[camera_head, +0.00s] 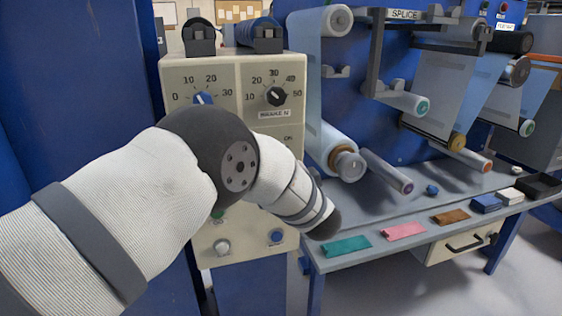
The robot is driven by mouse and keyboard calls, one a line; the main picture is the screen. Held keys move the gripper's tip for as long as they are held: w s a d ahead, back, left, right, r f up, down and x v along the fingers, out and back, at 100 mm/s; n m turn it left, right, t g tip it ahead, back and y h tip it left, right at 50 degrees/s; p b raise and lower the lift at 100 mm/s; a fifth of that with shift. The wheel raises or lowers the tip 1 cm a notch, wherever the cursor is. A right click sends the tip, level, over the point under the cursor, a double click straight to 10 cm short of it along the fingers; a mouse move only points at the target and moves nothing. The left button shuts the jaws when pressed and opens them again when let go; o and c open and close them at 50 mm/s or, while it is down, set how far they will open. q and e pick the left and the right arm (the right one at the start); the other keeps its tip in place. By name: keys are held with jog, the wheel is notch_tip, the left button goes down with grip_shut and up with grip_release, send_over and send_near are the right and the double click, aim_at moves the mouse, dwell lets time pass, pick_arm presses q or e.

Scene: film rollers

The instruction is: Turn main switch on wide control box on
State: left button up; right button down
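A beige control box (171,72) stands at the left centre, with a blue dial (203,99) and a black dial (277,96) on its upper face. A small label that seems to read "ON" (288,138) shows on its right side. A grey knob (221,247) and a blue knob (277,237) sit low on the face. My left arm crosses in front and hides the middle of the box. I cannot make out a main switch. My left gripper's fingers are not visible, and my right gripper is out of view.
A grey table (440,203) to the right holds teal (345,246), pink (404,231) and brown (451,216) pieces and a black tray (537,185). Film rollers (345,160) project from a blue panel above it. A blue wall (75,90) stands at the left.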

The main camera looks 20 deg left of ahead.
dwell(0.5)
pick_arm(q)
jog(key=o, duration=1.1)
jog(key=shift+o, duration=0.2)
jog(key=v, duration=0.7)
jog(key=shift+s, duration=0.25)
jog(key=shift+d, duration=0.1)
